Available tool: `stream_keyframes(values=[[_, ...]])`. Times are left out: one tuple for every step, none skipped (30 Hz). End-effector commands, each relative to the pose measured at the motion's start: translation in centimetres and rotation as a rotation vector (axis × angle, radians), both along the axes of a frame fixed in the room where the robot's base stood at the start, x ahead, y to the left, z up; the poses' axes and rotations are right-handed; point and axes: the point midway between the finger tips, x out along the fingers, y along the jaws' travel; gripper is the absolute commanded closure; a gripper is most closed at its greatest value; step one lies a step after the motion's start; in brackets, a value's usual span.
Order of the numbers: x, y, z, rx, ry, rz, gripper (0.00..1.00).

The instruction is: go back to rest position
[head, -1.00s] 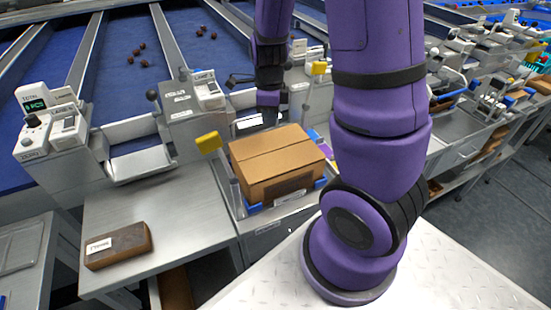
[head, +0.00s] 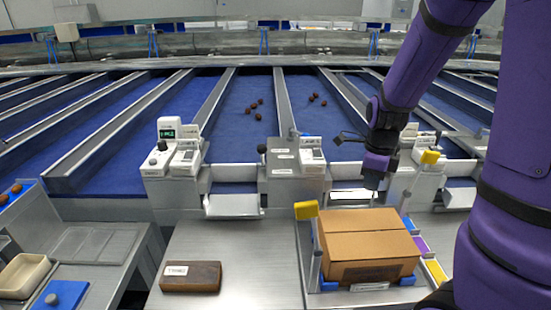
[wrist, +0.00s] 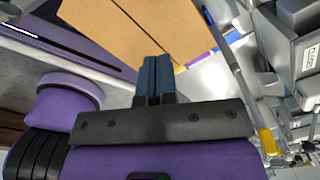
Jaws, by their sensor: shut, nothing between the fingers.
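My gripper (head: 374,185) is at the end of my purple arm, above and behind the closed cardboard box (head: 368,243) in the head view. In the wrist view my gripper (wrist: 156,75) has its two dark blue fingers together, with nothing held between them. The box (wrist: 150,28) shows beyond the fingertips there, and it looks closed on top. The fingers appear apart from the box, though the gap is hard to judge.
A brown block with a white label (head: 190,277) lies on the steel table (head: 240,250). Yellow paddles (head: 306,210) stand by the box. Blue lanes (head: 250,130) with several dates run behind. A beige tray (head: 24,275) is at the lower left.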

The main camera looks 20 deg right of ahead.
Motion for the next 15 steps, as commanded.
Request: stream_keyframes(values=[[0.0,0.0,0.0,0.0,0.0,0.001,1.0],[0.0,0.0,0.1,0.001,-0.002,0.006,1.0],[0.0,0.1,0.3,0.002,-0.005,0.019,1.0],[-0.1,0.2,0.5,0.004,-0.009,0.036,1.0],[-0.1,0.4,0.8,0.007,-0.014,0.059,1.0],[-0.2,0.6,1.3,0.011,-0.026,0.102,1.0],[-0.3,0.8,1.8,0.014,-0.034,0.142,1.0],[-0.5,1.1,2.4,0.017,-0.046,0.188,1.0],[-0.7,1.5,3.2,0.02,-0.063,0.26,1.0],[-0.9,1.8,3.8,0.022,-0.075,0.319,1.0],[-1.2,2.1,4.5,0.022,-0.09,0.381,1.0],[-1.5,2.6,5.5,0.021,-0.109,0.466,1.0],[-1.8,2.9,6.2,0.018,-0.123,0.529,1.0],[-2.1,3.2,6.8,0.014,-0.136,0.592,1.0],[-2.4,3.6,7.7,0.008,-0.155,0.675,1.0]])
